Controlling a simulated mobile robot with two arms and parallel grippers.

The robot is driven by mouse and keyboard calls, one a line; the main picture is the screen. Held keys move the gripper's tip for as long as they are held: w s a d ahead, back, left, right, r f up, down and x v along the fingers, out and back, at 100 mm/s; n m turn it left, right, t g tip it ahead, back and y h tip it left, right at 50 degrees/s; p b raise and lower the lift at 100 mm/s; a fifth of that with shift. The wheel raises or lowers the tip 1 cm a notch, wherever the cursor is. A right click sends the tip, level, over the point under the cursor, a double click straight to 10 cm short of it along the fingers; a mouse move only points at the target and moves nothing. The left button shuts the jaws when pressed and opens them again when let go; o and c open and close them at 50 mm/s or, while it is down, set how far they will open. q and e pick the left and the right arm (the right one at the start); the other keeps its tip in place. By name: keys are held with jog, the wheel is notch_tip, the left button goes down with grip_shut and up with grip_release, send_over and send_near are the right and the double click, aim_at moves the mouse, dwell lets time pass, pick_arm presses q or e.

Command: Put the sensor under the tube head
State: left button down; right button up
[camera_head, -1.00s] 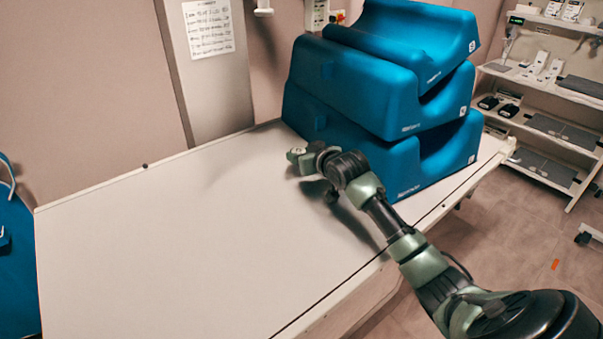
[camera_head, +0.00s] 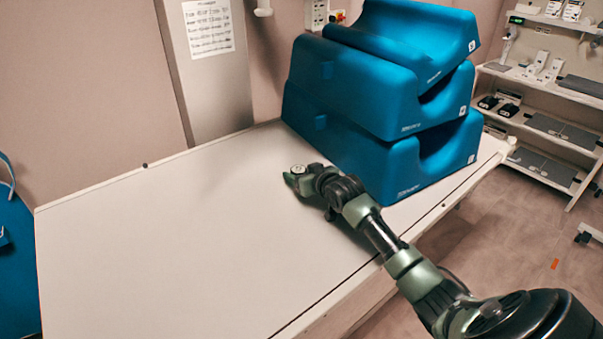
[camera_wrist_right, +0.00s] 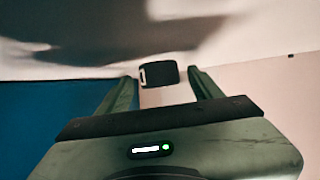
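My right gripper (camera_head: 288,178) is over the white table, just left of the blue cushions. In the right wrist view, its two green fingers (camera_wrist_right: 162,76) stand on either side of a small dark block with a white mark (camera_wrist_right: 158,73). The block sits between the fingertips and looks held there; I take it to be the sensor. The head view does not show the block clearly. I cannot make out a tube head in these frames. My left gripper is not in view.
Blue stacked cushions (camera_head: 385,115) stand at the table's back right. A pale column with a printed sheet (camera_head: 208,28) rises behind the table (camera_head: 130,250), whose left and middle are clear. Shelves (camera_head: 545,130) with panels and small devices stand at the right.

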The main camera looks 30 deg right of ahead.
jog(key=shift+r, duration=0.1)
jog(key=v, duration=1.1)
jog(key=shift+s+r, duration=0.2)
jog(key=shift+s, duration=0.25)
